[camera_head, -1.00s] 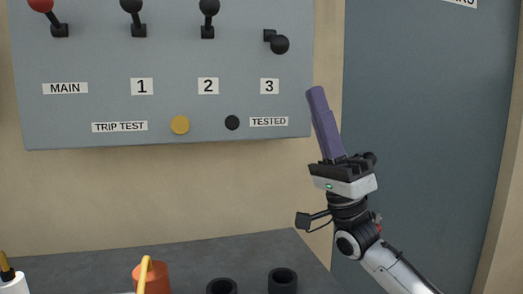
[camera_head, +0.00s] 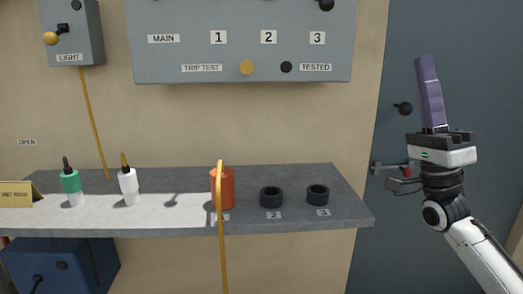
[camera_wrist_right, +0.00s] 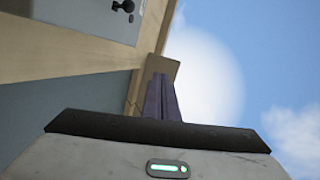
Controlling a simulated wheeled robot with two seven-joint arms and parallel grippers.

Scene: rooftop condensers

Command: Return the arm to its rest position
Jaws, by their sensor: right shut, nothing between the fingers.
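My right gripper (camera_head: 428,62) is raised at the right of the head view, in front of the grey-blue door. Its purple fingers point up, are together, and hold nothing. In the right wrist view the shut fingers (camera_wrist_right: 161,82) point up against the wall edge and sky. The right arm comes in from the lower right corner. My left gripper does not show in either view.
A grey shelf (camera_head: 348,211) bears a green bottle (camera_head: 71,184), a white bottle (camera_head: 129,186), an orange container (camera_head: 228,188) and two black rings. A grey panel (camera_head: 200,58) hangs above. The door (camera_head: 385,235) has a handle (camera_head: 390,167) near my right wrist.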

